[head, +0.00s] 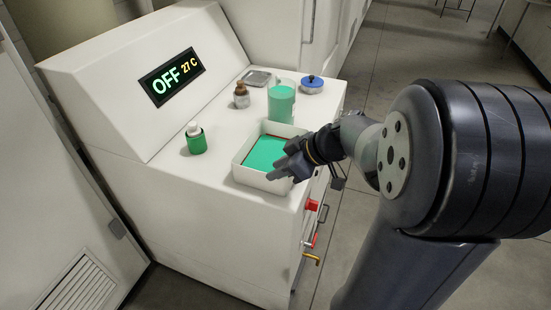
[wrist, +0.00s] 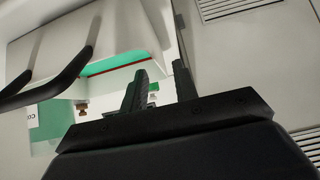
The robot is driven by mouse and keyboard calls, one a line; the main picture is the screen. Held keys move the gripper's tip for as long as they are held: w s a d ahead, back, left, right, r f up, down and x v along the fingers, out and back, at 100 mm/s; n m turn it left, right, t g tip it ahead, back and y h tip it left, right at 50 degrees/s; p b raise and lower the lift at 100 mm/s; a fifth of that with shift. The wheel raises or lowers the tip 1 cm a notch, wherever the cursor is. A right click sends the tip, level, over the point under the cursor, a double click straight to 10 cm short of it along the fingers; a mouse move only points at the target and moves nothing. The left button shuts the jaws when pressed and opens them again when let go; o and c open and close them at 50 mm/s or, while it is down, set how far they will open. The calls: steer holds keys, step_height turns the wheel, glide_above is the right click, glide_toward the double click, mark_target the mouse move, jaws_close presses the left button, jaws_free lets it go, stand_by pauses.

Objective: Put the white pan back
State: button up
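The white pan (head: 240,172) is a rectangular open tray holding green liquid. It sits on the white machine's top near the front edge. My gripper (head: 281,163) is at its right front corner, fingers pointing left over the rim. In the wrist view, the pan (wrist: 149,27) shows with a green strip inside. My two dark fingers (wrist: 160,87) stand apart with a visible gap, and the pan's wall runs close to them. I cannot tell whether they touch it.
On the machine (head: 225,234) stand a green beaker (head: 281,103), a brown bottle (head: 241,96), a green bottle (head: 196,141), a blue-lidded jar (head: 312,84) and a small metal tray (head: 256,77).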

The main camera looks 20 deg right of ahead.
mark_target(260, 173)
steer(key=shift+w+r+p+x, duration=0.15)
steer(key=shift+p+x, duration=0.3)
steer(key=shift+x, duration=1.25)
steer(key=shift+w+r+p+x, duration=0.15)
steer(key=shift+p+x, duration=0.25)
steer(key=shift+x, duration=1.25)
jaws_close()
steer(key=shift+w, duration=0.1)
